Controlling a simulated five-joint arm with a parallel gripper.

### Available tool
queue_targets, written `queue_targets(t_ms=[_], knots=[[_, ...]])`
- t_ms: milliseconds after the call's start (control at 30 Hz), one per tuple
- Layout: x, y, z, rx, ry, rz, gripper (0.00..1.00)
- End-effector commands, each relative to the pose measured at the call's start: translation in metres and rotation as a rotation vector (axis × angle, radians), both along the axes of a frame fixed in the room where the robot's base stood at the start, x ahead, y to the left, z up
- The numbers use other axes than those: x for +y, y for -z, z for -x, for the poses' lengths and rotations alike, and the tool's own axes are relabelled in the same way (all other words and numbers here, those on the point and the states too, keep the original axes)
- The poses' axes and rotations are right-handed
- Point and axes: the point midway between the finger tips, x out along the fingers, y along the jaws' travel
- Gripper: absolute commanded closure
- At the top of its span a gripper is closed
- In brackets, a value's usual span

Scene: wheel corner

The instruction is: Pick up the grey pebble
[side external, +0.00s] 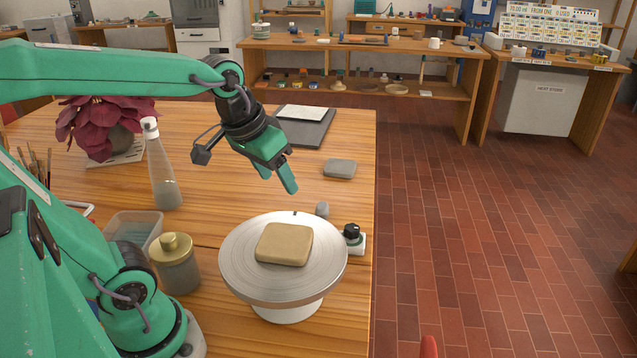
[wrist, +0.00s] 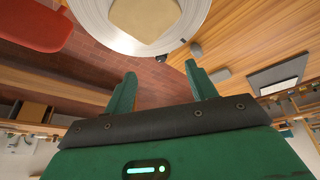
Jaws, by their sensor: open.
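The grey pebble (side external: 322,210) is a small rounded lump on the wooden table, just beyond the wheel's far right rim. In the wrist view the pebble (wrist: 196,50) appears as a small dark grey shape near the wheel, by the right fingertip. My gripper (side external: 278,180) is above the table, up and to the left of the pebble in the side view and apart from it. In the wrist view its jaws (wrist: 161,70) are spread with nothing between them.
A metal wheel (side external: 235,262) carries a tan slab (side external: 285,244). A black-knobbed white box (side external: 354,240) stands at the wheel's right. A flat grey block (side external: 340,168) lies behind the pebble. A bottle (side external: 163,175) and lidded jar (side external: 176,268) stand left. The table's right edge is close.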

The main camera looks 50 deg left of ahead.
Motion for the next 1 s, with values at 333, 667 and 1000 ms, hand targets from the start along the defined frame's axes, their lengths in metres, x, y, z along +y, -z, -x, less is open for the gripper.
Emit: queue_targets(t_ms=[333,667,1000], knots=[[0.025,0.013,-0.063,0.099,-0.144,0.039,0.44],[0.055,0.044,-0.120,0.185,-0.282,0.072,0.44],[0.091,0.096,-0.169,0.275,-0.424,0.105,0.44]])
